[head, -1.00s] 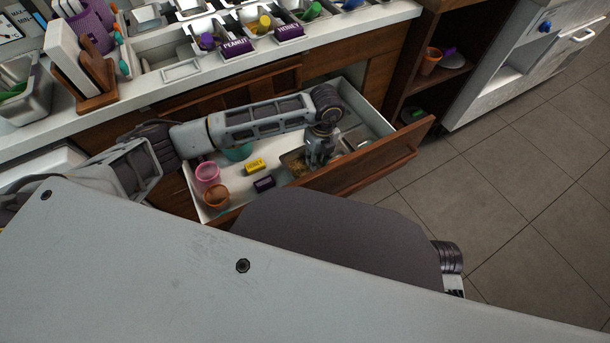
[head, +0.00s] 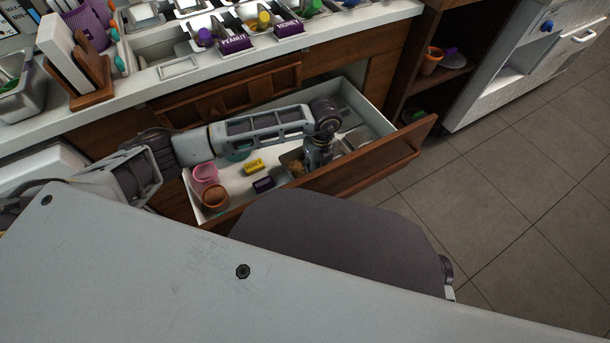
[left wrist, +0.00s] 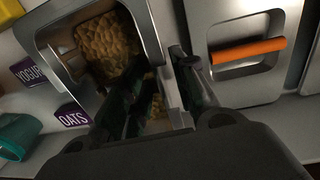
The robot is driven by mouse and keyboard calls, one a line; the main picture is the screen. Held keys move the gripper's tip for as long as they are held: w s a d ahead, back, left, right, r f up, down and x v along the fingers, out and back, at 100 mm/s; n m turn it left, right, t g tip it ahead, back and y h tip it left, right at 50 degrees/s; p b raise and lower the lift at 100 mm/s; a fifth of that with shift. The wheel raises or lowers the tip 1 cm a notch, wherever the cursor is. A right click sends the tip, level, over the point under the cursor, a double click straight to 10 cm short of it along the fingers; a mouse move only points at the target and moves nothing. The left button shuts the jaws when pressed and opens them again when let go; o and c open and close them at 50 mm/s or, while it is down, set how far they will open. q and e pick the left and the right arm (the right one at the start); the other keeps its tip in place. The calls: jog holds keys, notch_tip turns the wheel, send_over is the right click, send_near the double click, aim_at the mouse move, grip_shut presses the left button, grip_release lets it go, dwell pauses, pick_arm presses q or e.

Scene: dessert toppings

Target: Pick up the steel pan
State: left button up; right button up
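A steel pan (head: 286,158) holding brown crumbly topping sits in the open drawer, partly hidden by my left arm. In the left wrist view the steel pan (left wrist: 154,28) fills the upper middle, with the topping inside. My left gripper (head: 318,165) points down into the drawer at the pan's right side. In the left wrist view the left gripper's dark fingers (left wrist: 160,88) stand apart, with the pan's right wall between them; one finger reaches inside the pan. I cannot tell whether they touch the wall. My right gripper is not in view.
The white drawer (head: 232,188) also holds a pink cup (head: 204,175), an orange cup (head: 215,196), a yellow box (head: 253,166) and a purple label block (head: 263,185). The wooden drawer front (head: 375,168) stands close in front.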

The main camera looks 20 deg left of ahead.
pick_arm(q)
grip_shut()
jog(key=shift+r, duration=0.1)
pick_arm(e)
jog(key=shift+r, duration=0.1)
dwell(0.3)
